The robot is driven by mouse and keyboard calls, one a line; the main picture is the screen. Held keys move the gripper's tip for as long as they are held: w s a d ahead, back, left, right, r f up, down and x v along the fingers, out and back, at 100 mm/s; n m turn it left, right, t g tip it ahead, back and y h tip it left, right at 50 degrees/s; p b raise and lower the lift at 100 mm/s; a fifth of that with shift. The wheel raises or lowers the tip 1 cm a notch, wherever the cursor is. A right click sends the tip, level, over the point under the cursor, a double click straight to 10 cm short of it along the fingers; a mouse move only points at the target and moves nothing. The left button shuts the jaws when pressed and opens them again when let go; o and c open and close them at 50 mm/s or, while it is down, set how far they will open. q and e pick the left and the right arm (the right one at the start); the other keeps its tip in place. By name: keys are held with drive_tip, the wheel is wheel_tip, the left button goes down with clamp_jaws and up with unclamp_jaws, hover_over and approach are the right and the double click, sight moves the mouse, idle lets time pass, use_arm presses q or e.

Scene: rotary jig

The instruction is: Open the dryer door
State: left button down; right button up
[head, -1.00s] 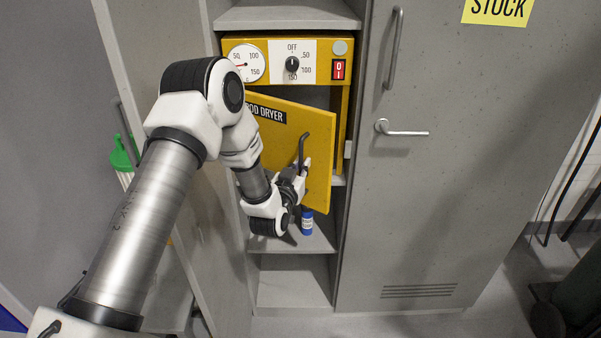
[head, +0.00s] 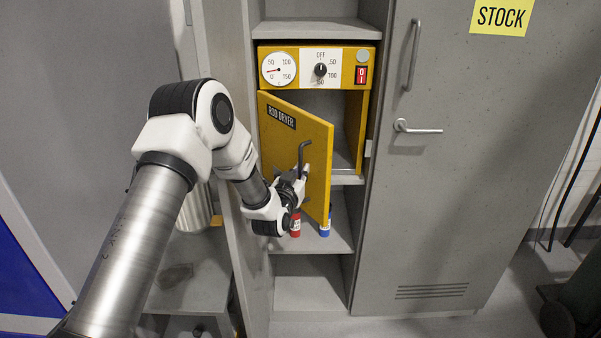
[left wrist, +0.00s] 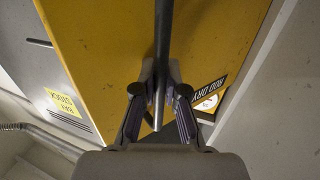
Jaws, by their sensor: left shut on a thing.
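The yellow rod dryer (head: 358,130) sits on a shelf in the grey cabinet. Its yellow door (head: 302,140), labelled ROD DRYER, is hinged at the left and stands partly open, with the inside of the dryer showing to its right. A dark bar handle (head: 302,156) is on the door's front. My left gripper (head: 299,176) is shut on the lower part of this handle. In the left wrist view, the handle (left wrist: 161,50) runs down between the two fingers (left wrist: 159,100), with the yellow door (left wrist: 105,50) behind. My right gripper is not in view.
Red (head: 295,224) and blue (head: 326,224) containers stand on the shelf below the dryer. The grey cabinet door with STOCK sign (head: 420,190) is closed at the right. An open cabinet door panel (head: 240,200) stands left, close to my arm.

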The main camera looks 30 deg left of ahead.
use_arm(q)
drive_tip(key=shift+w+r, duration=0.1)
drive_tip(key=c, duration=1.2)
unclamp_jaws()
drive_tip(key=shift+d, duration=0.1)
drive_tip(key=shift+s, duration=0.2)
drive_tip(key=v, duration=1.2)
